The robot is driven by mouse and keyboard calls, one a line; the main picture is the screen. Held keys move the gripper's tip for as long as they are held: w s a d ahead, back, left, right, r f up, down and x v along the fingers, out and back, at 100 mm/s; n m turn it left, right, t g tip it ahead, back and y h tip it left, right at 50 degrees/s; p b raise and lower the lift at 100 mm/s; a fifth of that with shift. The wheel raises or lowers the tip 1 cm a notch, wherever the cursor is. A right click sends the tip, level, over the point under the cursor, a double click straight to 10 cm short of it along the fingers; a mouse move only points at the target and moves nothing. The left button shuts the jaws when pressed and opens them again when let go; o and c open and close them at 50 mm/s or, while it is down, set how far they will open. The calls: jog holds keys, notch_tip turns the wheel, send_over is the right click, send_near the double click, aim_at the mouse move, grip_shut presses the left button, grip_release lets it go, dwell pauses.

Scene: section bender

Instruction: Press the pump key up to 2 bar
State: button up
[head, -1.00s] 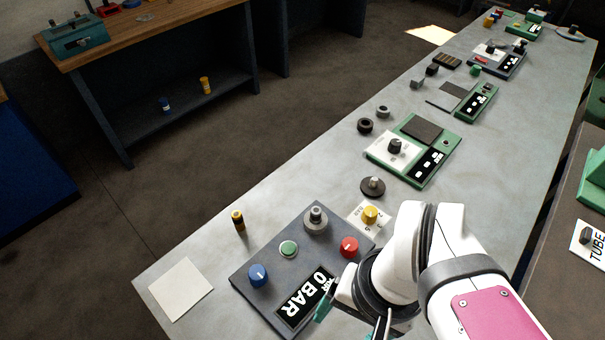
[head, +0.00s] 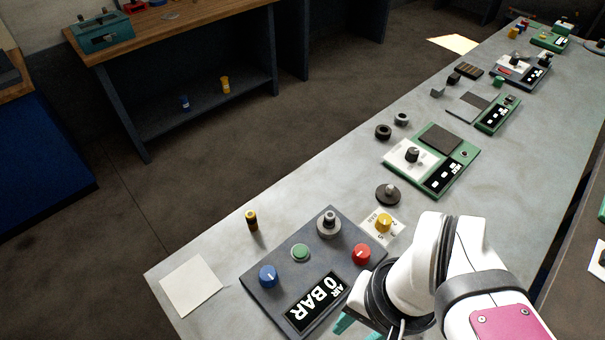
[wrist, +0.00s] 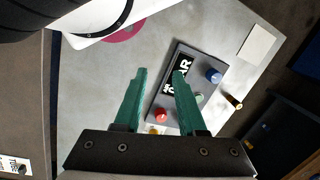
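A dark grey control panel (head: 258,288) lies on the bench. Its display (head: 317,301) reads AIR 0 BAR. I cannot tell by label which is the pump key. My gripper (wrist: 159,74) is open and empty, its two teal fingers apart above the panel's display side in the wrist view. The blue knob (wrist: 213,75), green button (wrist: 198,97) and red knob (wrist: 161,115) show there too. In the head view, my arm mostly hides the gripper.
A yellow knob (head: 383,223) on a white plate stands beside the panel's far corner. A dark disc with a peg (head: 388,194) is beyond it. A black-and-yellow cylinder (head: 251,221) stands left of the panel, and a blank white sheet (head: 191,286) lies near the bench edge.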

grip_shut()
dwell(1.3)
